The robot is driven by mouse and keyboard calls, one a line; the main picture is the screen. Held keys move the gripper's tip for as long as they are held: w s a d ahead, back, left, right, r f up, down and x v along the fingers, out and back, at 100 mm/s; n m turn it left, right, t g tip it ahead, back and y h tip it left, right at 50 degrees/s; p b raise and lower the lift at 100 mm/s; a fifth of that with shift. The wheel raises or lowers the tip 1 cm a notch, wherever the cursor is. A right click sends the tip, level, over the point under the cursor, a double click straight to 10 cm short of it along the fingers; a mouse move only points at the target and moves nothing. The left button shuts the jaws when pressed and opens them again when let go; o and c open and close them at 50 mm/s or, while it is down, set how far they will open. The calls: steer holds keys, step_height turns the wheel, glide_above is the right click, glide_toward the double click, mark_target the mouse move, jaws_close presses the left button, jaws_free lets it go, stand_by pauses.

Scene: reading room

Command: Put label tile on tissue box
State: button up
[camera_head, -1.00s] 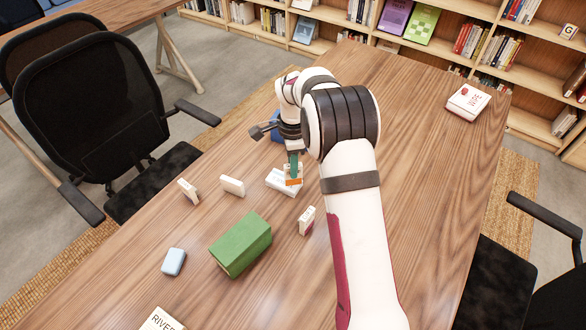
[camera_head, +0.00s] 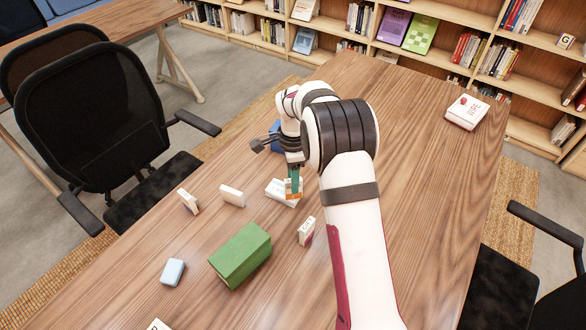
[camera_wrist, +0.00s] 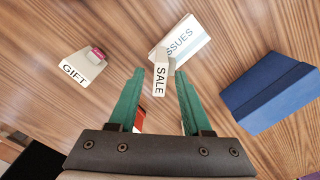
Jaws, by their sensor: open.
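The tissue box (camera_wrist: 194,44) is a flat white box lettered "ISSUES" in the wrist view. In the head view it is the white box (camera_head: 277,188) lying under my gripper (camera_head: 293,190). A small pale label tile (camera_wrist: 160,80) lettered "SALE" overlaps the box's near edge in the wrist view; I cannot tell whether it rests on the box. My gripper (camera_wrist: 160,74) is open, its green fingers on either side of the tile, with visible gaps. The fingers hide part of the box in the head view.
A blue box (camera_wrist: 268,92) stands right of the fingers in the wrist view, and a "GIFT" tile (camera_wrist: 74,72) lies left. In the head view, a green box (camera_head: 240,255), pale blue block (camera_head: 173,272) and several small tiles lie nearer. A white box (camera_head: 467,112) sits far right.

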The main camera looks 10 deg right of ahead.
step_height(320, 180, up, 11)
steer(key=s+r+n, duration=0.4)
steer(key=s+r, duration=0.2)
steer(key=s, duration=0.4)
steer(key=s+a+f+n+y, duration=0.1)
steer(key=s+n, duration=0.3)
steer(key=s, duration=0.9)
steer(key=s+a+f+n, duration=0.2)
steer(key=s+n, duration=0.2)
steer(key=s, duration=0.9)
steer(key=shift+a+y, duration=0.2)
steer(key=shift+y, duration=0.2)
